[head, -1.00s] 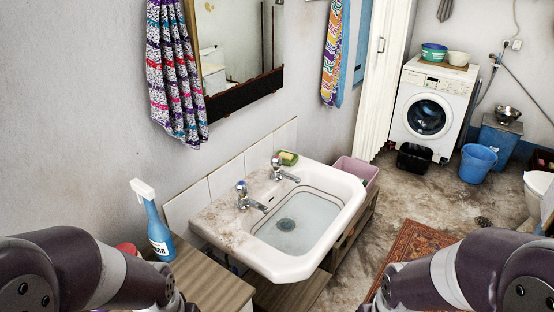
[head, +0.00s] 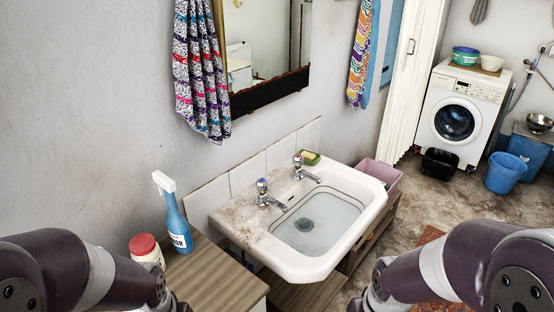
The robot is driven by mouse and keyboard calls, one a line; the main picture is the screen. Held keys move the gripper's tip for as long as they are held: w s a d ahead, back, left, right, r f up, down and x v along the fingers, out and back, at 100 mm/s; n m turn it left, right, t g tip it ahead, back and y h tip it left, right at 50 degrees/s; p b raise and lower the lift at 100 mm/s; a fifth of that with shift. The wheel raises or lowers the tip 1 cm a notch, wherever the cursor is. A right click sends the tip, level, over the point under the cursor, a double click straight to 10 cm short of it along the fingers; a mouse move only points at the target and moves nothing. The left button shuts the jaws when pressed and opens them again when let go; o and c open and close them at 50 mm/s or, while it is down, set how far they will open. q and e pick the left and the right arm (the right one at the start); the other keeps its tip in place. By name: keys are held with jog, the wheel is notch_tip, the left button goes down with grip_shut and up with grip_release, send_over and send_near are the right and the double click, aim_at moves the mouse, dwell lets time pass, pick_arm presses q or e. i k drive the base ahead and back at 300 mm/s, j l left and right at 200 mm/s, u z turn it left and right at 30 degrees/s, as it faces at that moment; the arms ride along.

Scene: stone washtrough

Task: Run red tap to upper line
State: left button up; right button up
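A white sink (head: 350,222) is fixed to the wall in the middle of the head view. Two chrome taps stand on its back ledge. The nearer tap (head: 264,194) has a blue mark on its knob. The farther tap (head: 300,168) has a knob whose mark colour I cannot make out; no red shows on either. Dark lines run around the inside of the basin near its rim. A round drain (head: 304,225) shows on the pale blue-grey basin floor; I cannot tell how much water is there. No stream shows. My forearms enter at both lower corners; both grippers are out of view.
A blue spray bottle (head: 176,219) and a red-lidded jar (head: 146,248) stand on a wooden cabinet (head: 215,278) left of the sink. A soap dish (head: 310,158) sits on the sink's back corner. A pink tub (head: 380,174) is beyond it. Floor is open to the right.

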aim_at(298, 159)
jog(key=i+l+u, duration=0.4)
jog(key=l, duration=0.3)
jog(key=i+l+u, duration=0.25)
jog(key=l+u, duration=0.2)
jog(key=l, duration=0.3)
jog(key=i+l, duration=0.15)
jog(key=l, duration=0.25)
jog(key=i+l, duration=0.1)
jog(key=l, duration=0.3)
jog(key=i+l, duration=0.15)
jog(key=l, duration=0.25)
jog(key=i+l, duration=0.15)
jog(key=l, duration=0.25)
jog(key=i+l, duration=0.15)
jog(key=l, duration=0.25)
jog(key=i+l+u, duration=0.1)
jog(key=l, duration=0.3)
jog(key=i+l, duration=0.15)
jog(key=l, duration=0.25)
jog(key=i+l, duration=0.1)
jog(key=l, duration=0.35)
